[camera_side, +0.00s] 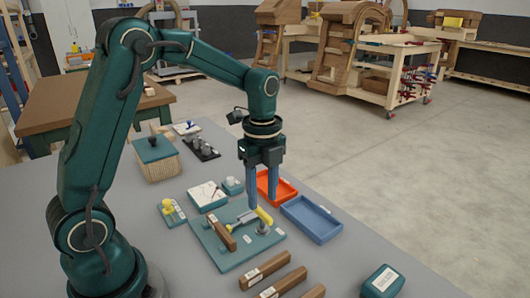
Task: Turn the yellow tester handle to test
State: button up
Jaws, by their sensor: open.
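The yellow tester handle (265,217) stands out at the right end of a pale metal bar on a teal base plate (222,256). A brown wooden piece (222,234) lies across the plate to its left, and a grey round part (262,229) sits just below the handle. My gripper (263,206) points straight down over the handle, its two fingers spread and empty. The fingertips are close to the handle's upper end; I cannot tell whether they straddle or touch it. The left finger partly hides the area behind it.
An orange tray (287,188) and a blue tray (311,232) lie right of the plate. Brown wooden bars (265,270) lie in front. A white-topped box (207,194), a yellow-topped part (170,208) and a lidded basket (157,165) stand left. A teal box (382,281) sits front right.

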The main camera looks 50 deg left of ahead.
aim_at(263, 212)
jog(key=shift+f, duration=1.75)
grip_shut()
